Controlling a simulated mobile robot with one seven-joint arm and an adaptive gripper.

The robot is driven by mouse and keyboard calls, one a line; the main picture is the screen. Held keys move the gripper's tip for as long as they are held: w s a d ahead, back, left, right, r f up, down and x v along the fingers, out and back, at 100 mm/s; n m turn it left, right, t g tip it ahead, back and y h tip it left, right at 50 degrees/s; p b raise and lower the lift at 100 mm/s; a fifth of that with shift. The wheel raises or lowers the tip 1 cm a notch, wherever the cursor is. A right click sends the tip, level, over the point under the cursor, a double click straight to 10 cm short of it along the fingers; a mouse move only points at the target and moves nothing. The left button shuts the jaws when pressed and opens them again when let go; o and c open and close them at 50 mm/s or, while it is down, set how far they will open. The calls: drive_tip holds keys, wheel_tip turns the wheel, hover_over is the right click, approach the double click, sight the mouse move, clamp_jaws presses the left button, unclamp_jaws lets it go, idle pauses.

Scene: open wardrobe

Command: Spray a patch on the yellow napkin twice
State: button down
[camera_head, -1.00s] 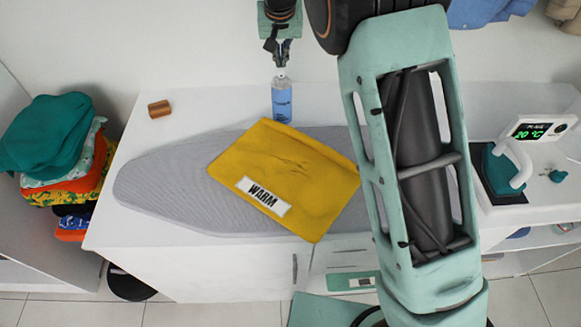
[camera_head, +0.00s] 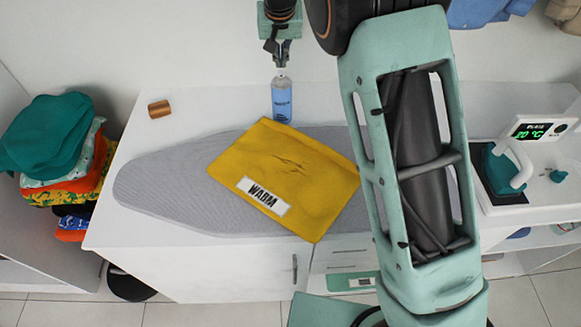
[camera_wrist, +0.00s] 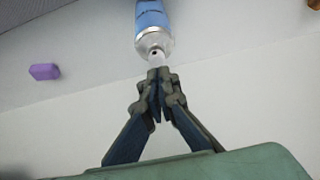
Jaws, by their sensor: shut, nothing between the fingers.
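The yellow napkin (camera_head: 285,165) lies flat on the grey ironing board, with a few dark creases and a white "WARM" label (camera_head: 263,196). A blue spray bottle (camera_head: 282,103) with a silver shoulder and pale nozzle stands upright behind the napkin's far corner; its base is partly hidden by the napkin. My gripper (camera_head: 281,68) is just above the bottle's top. In the wrist view my gripper (camera_wrist: 157,78) is shut and empty, with its fingertips right at the nozzle of the bottle (camera_wrist: 153,25). I cannot tell whether they touch it.
The ironing board (camera_head: 165,190) lies on a white counter. A small wooden block (camera_head: 159,108) sits at the back left. Folded clothes (camera_head: 62,150) are stacked at the left. An iron (camera_head: 508,165) and a "20 °C" display (camera_head: 541,129) are at the right. My arm hides the counter's right-middle part.

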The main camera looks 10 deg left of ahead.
drive_tip(key=shift+f+b, duration=0.65)
drive_tip(key=shift+f, duration=0.45)
drive_tip(key=shift+r, duration=0.1)
drive_tip(key=shift+r+p, duration=0.85)
drive_tip(key=shift+r, duration=0.2)
drive_tip(key=shift+f, duration=0.2)
